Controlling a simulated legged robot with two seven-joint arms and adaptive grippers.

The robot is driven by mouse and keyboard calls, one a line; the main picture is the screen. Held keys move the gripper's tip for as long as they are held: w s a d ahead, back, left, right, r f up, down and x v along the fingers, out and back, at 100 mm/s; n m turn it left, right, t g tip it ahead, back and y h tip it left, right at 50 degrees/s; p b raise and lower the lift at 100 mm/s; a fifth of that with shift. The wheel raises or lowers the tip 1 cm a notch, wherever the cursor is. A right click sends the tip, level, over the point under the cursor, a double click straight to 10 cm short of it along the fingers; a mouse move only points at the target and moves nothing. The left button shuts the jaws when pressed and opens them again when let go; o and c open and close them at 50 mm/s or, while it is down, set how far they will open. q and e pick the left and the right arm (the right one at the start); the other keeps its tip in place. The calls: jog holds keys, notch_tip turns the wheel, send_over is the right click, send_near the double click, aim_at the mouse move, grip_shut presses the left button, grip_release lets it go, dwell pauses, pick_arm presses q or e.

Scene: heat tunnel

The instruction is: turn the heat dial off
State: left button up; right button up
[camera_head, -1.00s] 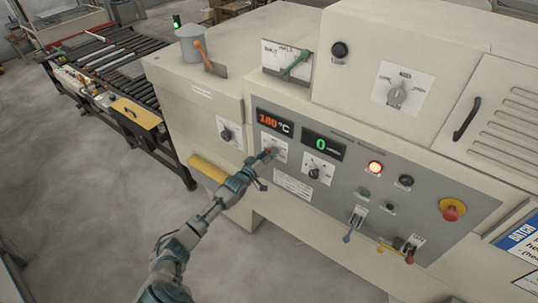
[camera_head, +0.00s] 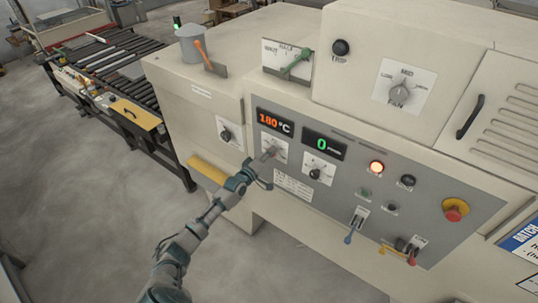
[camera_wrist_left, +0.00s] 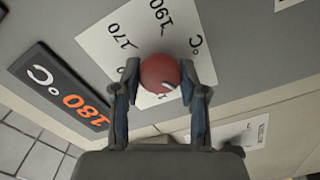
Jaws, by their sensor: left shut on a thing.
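The heat dial (camera_wrist_left: 158,70) is a round red knob with a pale mark, on a white scale plate printed with 170, 190 and °C. My left gripper (camera_wrist_left: 160,80) is shut on it, one finger on each side, in the left wrist view. In the head view the gripper (camera_head: 262,160) reaches the panel from the lower left and partly hides the dial and its plate (camera_head: 275,144). The display (camera_head: 274,122) above the dial reads 180 °C in orange. My right gripper is not in view.
To the right are a green display (camera_head: 323,145) reading 0, another dial (camera_head: 315,174), a lit orange lamp (camera_head: 376,167), small levers (camera_head: 356,222) and a red emergency stop (camera_head: 454,210). A yellow bar (camera_head: 207,169) juts out left of my wrist. The floor in front is clear.

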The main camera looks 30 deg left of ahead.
pick_arm(q)
jog(key=shift+f, duration=0.5)
jog(key=o, duration=1.1)
jog(key=shift+o, duration=0.2)
jog(key=shift+a+r, duration=0.1)
jog(key=shift+r, duration=0.05)
jog(key=shift+s, duration=0.1)
jog(key=s+a, duration=0.1)
jog(key=s, duration=1)
jog(key=shift+s, duration=0.3)
